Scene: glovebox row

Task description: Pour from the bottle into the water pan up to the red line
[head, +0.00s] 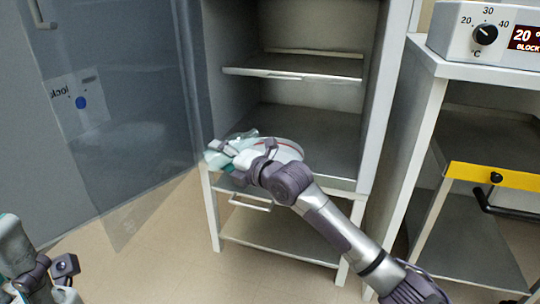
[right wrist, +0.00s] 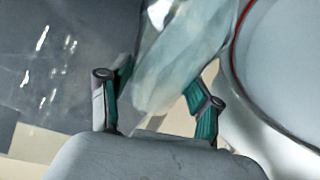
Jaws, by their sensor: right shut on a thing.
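My right gripper (head: 218,153) is at the front left of the open cabinet. It is shut on a clear, pale bottle (right wrist: 168,75), which shows between the two teal-padded fingers in the right wrist view. The bottle appears tilted, and its mouth is not clearly visible. The round pale water pan (head: 291,148) with a red line sits just right of the gripper, partly hidden behind my wrist. Its curved rim (right wrist: 233,95) and red line also show in the right wrist view. The water level cannot be made out. My left gripper (head: 12,240) is partly visible at lower left; its fingers are unclear.
A transparent door (head: 135,130) stands open at left, close to my right gripper. A controller box (head: 490,35) reading 20 tops the white stand at right.

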